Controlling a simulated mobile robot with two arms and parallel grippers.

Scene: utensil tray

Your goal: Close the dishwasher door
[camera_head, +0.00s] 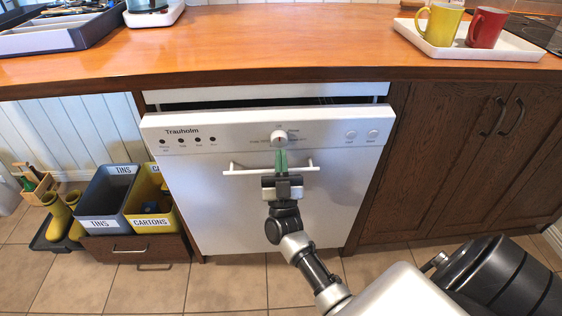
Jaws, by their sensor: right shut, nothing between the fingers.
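The white dishwasher door (215,200) stands under the counter, tilted slightly outward at the top. A dark gap shows between its top edge and the counter. Its control panel carries buttons and a round dial (279,139). A white bar handle (240,171) runs across the door below the panel. My right gripper (281,158) is shut and empty, with its green fingers upright in front of the handle's middle, just under the dial. I cannot tell whether the fingers touch the door. My left gripper is not in view.
The wooden counter (260,50) runs above the door. A tray (430,45) with a yellow mug (443,24) and a red mug (486,28) stands on it at the right. Sorting bins (105,200) stand left of the door, brown cabinets (450,150) right. Tiled floor in front is clear.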

